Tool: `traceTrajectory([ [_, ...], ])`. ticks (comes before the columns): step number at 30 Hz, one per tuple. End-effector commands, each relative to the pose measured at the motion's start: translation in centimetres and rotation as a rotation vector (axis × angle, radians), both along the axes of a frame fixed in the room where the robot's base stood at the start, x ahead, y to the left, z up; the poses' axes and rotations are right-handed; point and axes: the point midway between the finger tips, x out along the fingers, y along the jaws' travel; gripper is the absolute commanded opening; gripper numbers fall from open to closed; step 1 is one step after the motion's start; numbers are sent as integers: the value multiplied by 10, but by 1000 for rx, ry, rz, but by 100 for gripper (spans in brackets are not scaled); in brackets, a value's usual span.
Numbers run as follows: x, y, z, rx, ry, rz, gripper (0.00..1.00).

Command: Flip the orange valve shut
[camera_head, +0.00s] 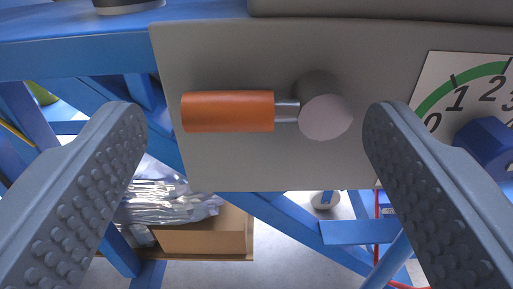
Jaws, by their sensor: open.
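The orange valve handle (228,111) lies horizontally, pointing left from its round grey hub (325,110). A short metal stem joins the two. The valve sits on a grey panel (270,165). My gripper (248,125) is open, with one ribbed grey finger at the left and one at the right of the picture. The handle and hub show between the fingers, with clear space on both sides. No finger appears to touch the valve. The depth gap between fingertips and handle is hard to tell.
A gauge plate (450,75) with a green arc and a blue knob (487,146) are right of the valve, close to the right finger. Blue frame beams (80,38) run around the panel. A cardboard box (205,235) and shiny foil-like wrapping (165,200) lie below.

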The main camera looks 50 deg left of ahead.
Motion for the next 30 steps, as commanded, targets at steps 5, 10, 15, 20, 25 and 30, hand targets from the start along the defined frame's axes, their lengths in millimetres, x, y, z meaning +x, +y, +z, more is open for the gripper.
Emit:
traceTrajectory([
  [5, -21, -30, -2, -3, 5, -7, 72],
  [10, -43, -59, 0, -2, 3, -8, 72],
  [15, -61, -81, -1, -2, 2, -7, 72],
  [20, -71, -93, -1, 1, 0, -3, 72],
  [25, -75, -97, -1, 0, 2, -2, 72],
  [30, -75, -97, -1, 1, 2, -2, 72],
])
